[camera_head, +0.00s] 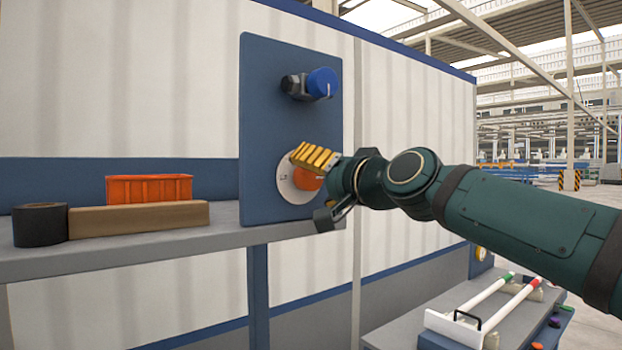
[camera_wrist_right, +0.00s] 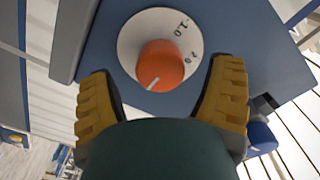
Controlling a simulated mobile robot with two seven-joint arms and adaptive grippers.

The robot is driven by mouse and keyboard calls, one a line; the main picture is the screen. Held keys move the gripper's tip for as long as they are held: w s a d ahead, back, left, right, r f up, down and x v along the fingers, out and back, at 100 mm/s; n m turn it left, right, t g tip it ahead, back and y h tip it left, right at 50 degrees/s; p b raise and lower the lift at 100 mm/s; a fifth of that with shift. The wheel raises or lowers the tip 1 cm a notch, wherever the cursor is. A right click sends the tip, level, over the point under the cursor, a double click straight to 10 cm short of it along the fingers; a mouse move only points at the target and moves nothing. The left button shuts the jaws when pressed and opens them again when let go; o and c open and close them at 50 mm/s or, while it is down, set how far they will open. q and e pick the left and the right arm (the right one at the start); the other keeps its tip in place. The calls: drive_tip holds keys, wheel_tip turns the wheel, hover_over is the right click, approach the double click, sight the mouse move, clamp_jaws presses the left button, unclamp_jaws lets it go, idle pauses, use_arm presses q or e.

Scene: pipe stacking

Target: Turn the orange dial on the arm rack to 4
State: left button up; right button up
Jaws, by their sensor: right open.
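The orange dial (camera_head: 308,181) sits on a white round plate (camera_head: 287,189) on an upright blue panel (camera_head: 265,130). It shows fully in the right wrist view (camera_wrist_right: 160,62), with a white pointer line toward the lower left. In the head view the right gripper (camera_head: 315,178) partly covers the dial. My left gripper is out of view.
A blue knob (camera_head: 322,83) sticks out above the dial. Left on the grey shelf (camera_head: 150,248) are an orange box (camera_head: 149,189), a brown block (camera_head: 140,218) and a dark roll (camera_head: 40,225). A lower bench (camera_head: 400,330) with a white-handled rack (camera_head: 455,325) stands at lower right.

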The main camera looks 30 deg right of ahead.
drive_tip(key=s, duration=1)
drive_tip(key=shift+d, duration=0.4)
